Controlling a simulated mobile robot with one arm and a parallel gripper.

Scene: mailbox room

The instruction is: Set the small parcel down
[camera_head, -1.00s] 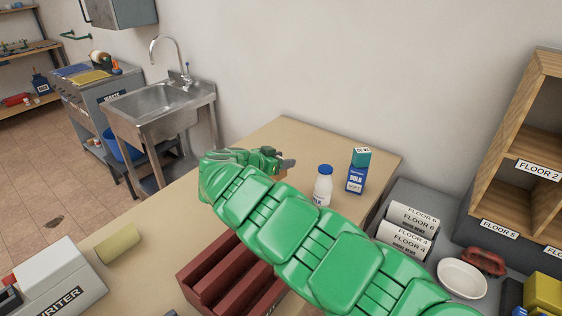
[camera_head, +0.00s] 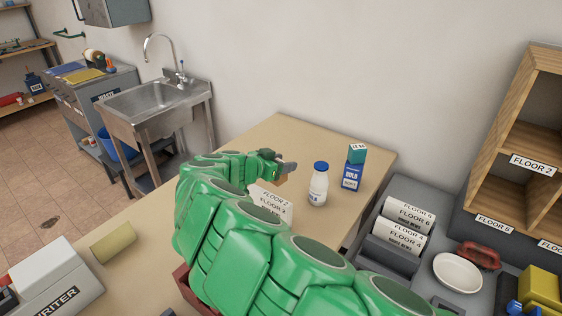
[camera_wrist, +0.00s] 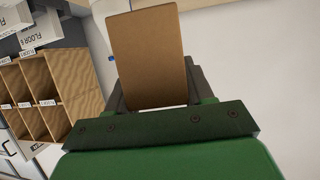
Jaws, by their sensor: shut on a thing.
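My gripper (camera_head: 285,171) is at the end of my green arm, over the back part of the tan table (camera_head: 325,143) in the head view. It is shut on the small parcel (camera_wrist: 147,55), a plain brown box that shows large between the fingers in the wrist view. In the head view only a small brown piece of the parcel (camera_head: 281,179) shows at the fingertips. It appears to be held above the table, but the gap below it cannot be judged. The gripper is left of a white bottle with a blue cap.
The table's back middle is clear.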

